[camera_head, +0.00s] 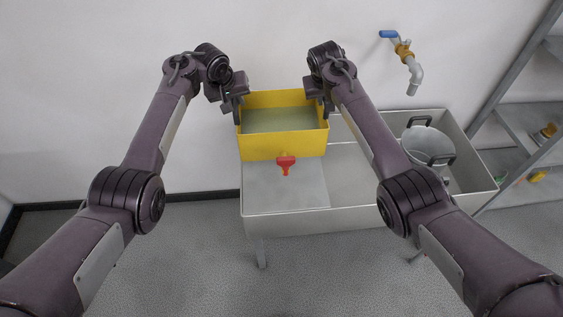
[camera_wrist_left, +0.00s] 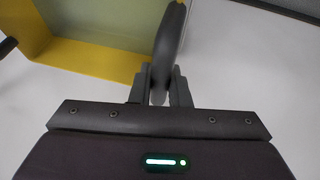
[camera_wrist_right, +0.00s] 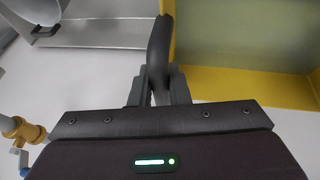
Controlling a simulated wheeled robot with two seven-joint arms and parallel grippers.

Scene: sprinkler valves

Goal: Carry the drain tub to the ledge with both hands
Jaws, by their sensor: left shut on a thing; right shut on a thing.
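The yellow drain tub (camera_head: 270,148) has a red valve (camera_head: 286,163) low on its front and a pale greenish inside. It looks level, at the back of the flat ledge (camera_head: 305,193) at the sink's left end. I cannot tell whether it touches the ledge. My left gripper (camera_head: 237,104) is shut on the tub's left handle, a dark bar in the left wrist view (camera_wrist_left: 171,40). My right gripper (camera_head: 323,100) is shut on the right handle, which shows in the right wrist view (camera_wrist_right: 158,45). The tub's underside is hidden.
The grey sink (camera_head: 460,197) stretches to the right, with a metal pot (camera_head: 427,143) with dark handles in it. A brass tap with a blue lever (camera_head: 403,52) is on the wall above. Metal shelves (camera_head: 520,125) stand at the far right. The ledge's front is clear.

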